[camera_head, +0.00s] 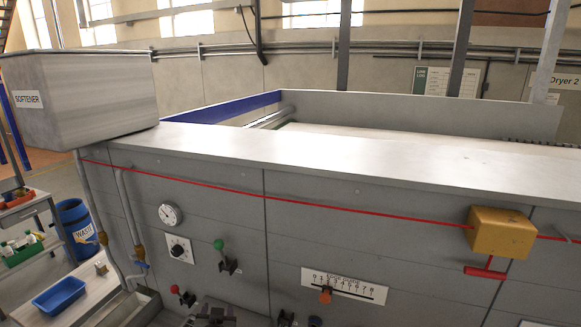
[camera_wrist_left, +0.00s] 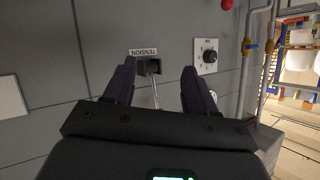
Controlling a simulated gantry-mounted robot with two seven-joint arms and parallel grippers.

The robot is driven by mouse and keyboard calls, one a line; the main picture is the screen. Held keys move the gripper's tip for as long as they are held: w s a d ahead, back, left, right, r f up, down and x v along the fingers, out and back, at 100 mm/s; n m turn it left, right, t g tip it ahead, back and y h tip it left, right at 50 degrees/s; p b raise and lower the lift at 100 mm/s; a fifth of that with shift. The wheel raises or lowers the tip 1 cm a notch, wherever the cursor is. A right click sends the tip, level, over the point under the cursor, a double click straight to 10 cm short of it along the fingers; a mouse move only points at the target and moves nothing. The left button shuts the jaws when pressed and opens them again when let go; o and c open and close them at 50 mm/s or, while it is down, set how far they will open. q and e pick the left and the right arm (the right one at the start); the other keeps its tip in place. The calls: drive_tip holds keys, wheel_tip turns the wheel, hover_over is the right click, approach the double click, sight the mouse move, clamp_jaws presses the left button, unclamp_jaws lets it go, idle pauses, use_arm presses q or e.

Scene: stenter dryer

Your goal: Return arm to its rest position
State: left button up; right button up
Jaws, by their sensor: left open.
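My left gripper (camera_wrist_left: 158,88) is open in the left wrist view, its two dark fingers apart with nothing held between them. Past the fingers is the grey panel (camera_wrist_left: 107,30) with the tension lever (camera_wrist_left: 152,67); its shaft runs down between the fingers in the picture, and its end is hidden by the gripper body. In the head view this appears to be the green-knobbed lever (camera_head: 219,245), standing clear. Dark grey parts at the bottom edge there look like part of my left arm, mostly cut off. My right gripper is not in view.
The panel carries a gauge (camera_head: 170,215), a dial (camera_head: 178,249), a red-knobbed lever (camera_head: 176,289) and a scale with an orange slider (camera_head: 326,295). A red cord runs to a yellow box (camera_head: 500,232). The softener tank (camera_head: 85,100), pipes and a blue bin (camera_head: 77,226) are at left.

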use_arm(q)
drive_tip(key=s+f+g+p, duration=0.1)
drive_tip(key=s+f+g, duration=0.1)
drive_tip(key=s+f, duration=0.75)
drive_tip(key=s+f+g+h+p, duration=0.15)
drive_tip(key=s+f, duration=0.25)
drive_tip(key=s, duration=0.5)
drive_tip(key=s+f+g+h+p, duration=0.1)
drive_tip(key=s+f+g+p, duration=0.2)
drive_tip(key=s, duration=0.6)
drive_tip(key=s+r+m+g, duration=0.1)
drive_tip(key=s+r, duration=0.3)
drive_tip(key=s, duration=0.3)
drive_tip(key=s+a+r+g, duration=0.1)
drive_tip(key=s+r+g, duration=0.1)
drive_tip(key=s+r, duration=0.3)
drive_tip(key=s+h, duration=0.1)
drive_tip(key=s, duration=0.1)
drive_tip(key=shift+s+a+r+m, duration=0.2)
drive_tip(key=shift+s+a+m, duration=0.05)
drive_tip(key=shift+s+m, duration=0.15)
